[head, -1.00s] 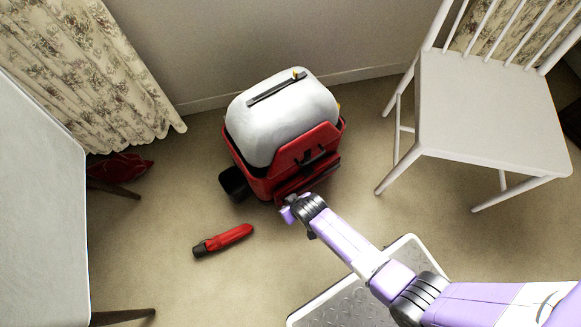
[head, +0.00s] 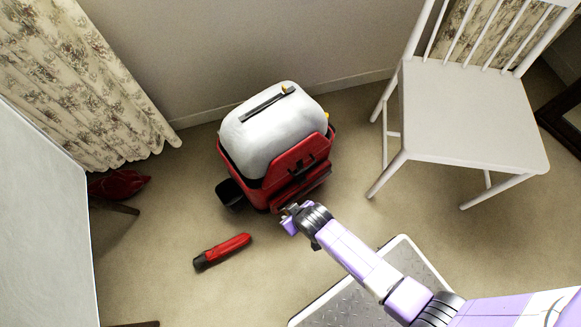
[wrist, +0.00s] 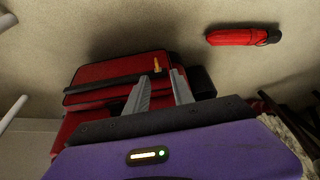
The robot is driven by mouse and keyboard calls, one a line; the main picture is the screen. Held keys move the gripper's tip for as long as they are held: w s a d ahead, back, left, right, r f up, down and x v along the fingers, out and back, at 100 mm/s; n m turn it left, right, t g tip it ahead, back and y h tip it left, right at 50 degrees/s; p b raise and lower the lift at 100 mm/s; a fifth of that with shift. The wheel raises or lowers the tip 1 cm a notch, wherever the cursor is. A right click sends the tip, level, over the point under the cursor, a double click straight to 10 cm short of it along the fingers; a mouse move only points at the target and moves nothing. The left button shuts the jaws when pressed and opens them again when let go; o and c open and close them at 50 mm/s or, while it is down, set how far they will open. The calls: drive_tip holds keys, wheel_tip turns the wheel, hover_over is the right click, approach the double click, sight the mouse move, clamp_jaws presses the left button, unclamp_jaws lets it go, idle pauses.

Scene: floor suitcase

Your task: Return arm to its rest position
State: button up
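My arm (head: 365,262) reaches in from the lower right, and my gripper (head: 292,216) is just in front of the red suitcase (head: 287,178). The suitcase stands on the floor with a large rounded white-grey body (head: 268,135) on it. In the wrist view, my gripper (wrist: 164,74) shows two grey fingers apart with nothing held between them. The red suitcase (wrist: 110,75) is beyond the fingers there; whether they touch it I cannot tell.
A red folding umbrella (head: 225,250) lies on the carpet, also in the wrist view (wrist: 236,36). A white chair (head: 465,110) stands right, a pale table (head: 45,210) left, with a red item (head: 118,185) near the curtain (head: 75,80).

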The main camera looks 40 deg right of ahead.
idle(0.3)
drive_tip(key=w+r+t, duration=0.5)
drive_tip(key=r+t, duration=0.1)
drive_tip(key=r, duration=0.7)
drive_tip(key=s+d+r+m+t+p, duration=0.1)
drive_tip(key=s+d+r+t, duration=0.1)
drive_tip(key=s+r, duration=1.15)
drive_tip(key=s+d+r+t, duration=0.25)
drive_tip(key=s+r, duration=0.65)
drive_tip(key=r, duration=0.9)
wheel_tip(320, 180, up, 20)
drive_tip(key=p, duration=2)
drive_tip(key=shift+r+p, duration=0.2)
drive_tip(key=shift+p, duration=0.2)
